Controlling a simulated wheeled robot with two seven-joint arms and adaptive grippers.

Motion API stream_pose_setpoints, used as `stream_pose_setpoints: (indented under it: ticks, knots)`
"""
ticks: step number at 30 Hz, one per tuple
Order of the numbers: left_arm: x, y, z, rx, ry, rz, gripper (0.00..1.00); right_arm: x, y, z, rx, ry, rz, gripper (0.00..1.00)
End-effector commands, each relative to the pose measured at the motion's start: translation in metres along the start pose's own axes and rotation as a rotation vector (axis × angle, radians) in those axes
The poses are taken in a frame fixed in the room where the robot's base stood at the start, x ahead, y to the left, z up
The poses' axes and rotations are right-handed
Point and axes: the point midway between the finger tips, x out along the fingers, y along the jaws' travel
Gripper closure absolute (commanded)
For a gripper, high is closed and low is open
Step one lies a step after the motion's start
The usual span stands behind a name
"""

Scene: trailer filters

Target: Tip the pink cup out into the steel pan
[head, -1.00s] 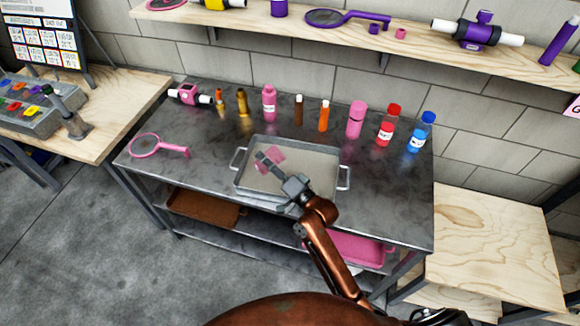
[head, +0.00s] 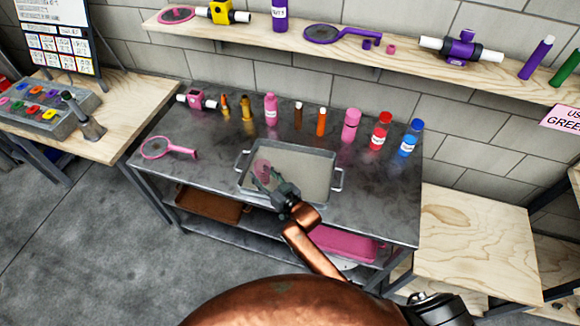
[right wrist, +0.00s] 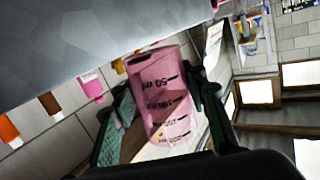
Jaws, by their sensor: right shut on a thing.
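The pink cup (head: 262,170) is see-through and is held above the left part of the steel pan (head: 318,200). The pan is a shallow rectangular tray with two side handles, on the dark metal bench. My right gripper (head: 264,179) is shut on the cup. In the right wrist view the cup (right wrist: 165,95), with dark measuring marks, sits between the two fingers (right wrist: 163,110). The wrist picture is strongly rolled, and some pink shows inside the cup's lower part. I cannot tell whether anything is leaving the cup. My left gripper is not in view.
Several bottles stand along the bench's back, among them a pink bottle (head: 350,126), a red-capped bottle (head: 380,132) and a blue-capped bottle (head: 411,140). A pink strainer (head: 156,148) lies at the left. The bench right of the pan is clear.

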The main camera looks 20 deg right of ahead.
Motion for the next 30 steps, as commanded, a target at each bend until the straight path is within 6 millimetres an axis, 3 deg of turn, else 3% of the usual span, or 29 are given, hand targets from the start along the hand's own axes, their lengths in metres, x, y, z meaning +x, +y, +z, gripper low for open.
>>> stream_pose_setpoints:
  ticks: [8, 21, 30]
  knots:
    - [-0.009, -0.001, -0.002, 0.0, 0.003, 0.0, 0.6, 0.0, -0.004, -0.001, -0.101, -0.013, 0.016, 0.88]
    - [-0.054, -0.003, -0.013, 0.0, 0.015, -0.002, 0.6, -0.006, -0.009, -0.048, -0.104, -0.012, 0.016, 0.88]
    - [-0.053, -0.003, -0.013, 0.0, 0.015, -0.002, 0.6, -0.006, -0.009, -0.046, -0.103, -0.014, 0.016, 0.88]
